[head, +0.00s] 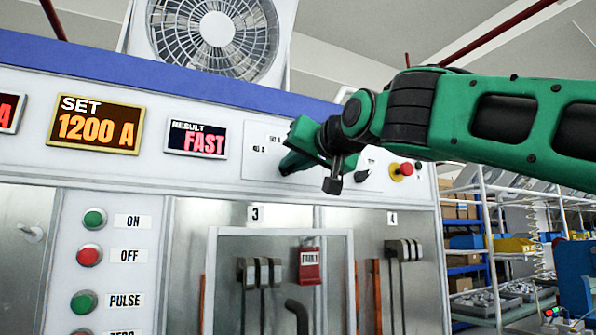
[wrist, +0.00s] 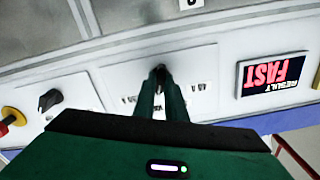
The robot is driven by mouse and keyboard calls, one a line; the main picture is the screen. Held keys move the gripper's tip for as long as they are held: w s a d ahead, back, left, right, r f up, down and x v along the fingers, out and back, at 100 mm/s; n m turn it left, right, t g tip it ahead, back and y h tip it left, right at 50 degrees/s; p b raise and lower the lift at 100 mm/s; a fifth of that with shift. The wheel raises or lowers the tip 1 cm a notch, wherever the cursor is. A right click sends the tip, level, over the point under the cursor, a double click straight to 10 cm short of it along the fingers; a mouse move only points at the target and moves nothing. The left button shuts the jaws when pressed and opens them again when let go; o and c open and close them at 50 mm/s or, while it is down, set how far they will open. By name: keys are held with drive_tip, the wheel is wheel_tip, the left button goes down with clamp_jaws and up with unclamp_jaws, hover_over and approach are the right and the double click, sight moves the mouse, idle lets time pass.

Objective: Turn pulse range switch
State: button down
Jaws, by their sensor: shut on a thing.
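The pulse range switch (wrist: 159,71) is a dark knob on a white plate, with small position labels around it. In the wrist view, which looks upside down, my gripper (wrist: 161,90) has its two green fingers closed around this knob. In the head view my gripper (head: 288,166) reaches the panel from the right, at the switch's white plate (head: 260,136). There my fingers and wrist hide the knob, and only a few labels show. The switch's exact pointing direction cannot be told.
A second dark knob (wrist: 50,99) and a red emergency button (head: 405,169) sit beside the switch. The SET display (head: 96,124) reads 1200 A and the RESULT display (head: 196,140) reads FAST. A light frame (head: 278,232) stands below, with a red tag.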

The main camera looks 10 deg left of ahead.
drive_tip(key=shift+w+d+r, duration=0.2)
drive_tip(key=shift+d+r, duration=0.05)
drive_tip(key=shift+d, duration=0.1)
drive_tip(key=c, duration=1.9)
unclamp_jaws()
drive_tip(key=shift+o, duration=0.5)
drive_tip(key=shift+s+a+f, duration=0.1)
drive_tip(key=shift+a+f, duration=0.05)
drive_tip(key=v, duration=1)
drive_tip(key=shift+s+d, duration=0.2)
drive_tip(key=shift+d, duration=0.15)
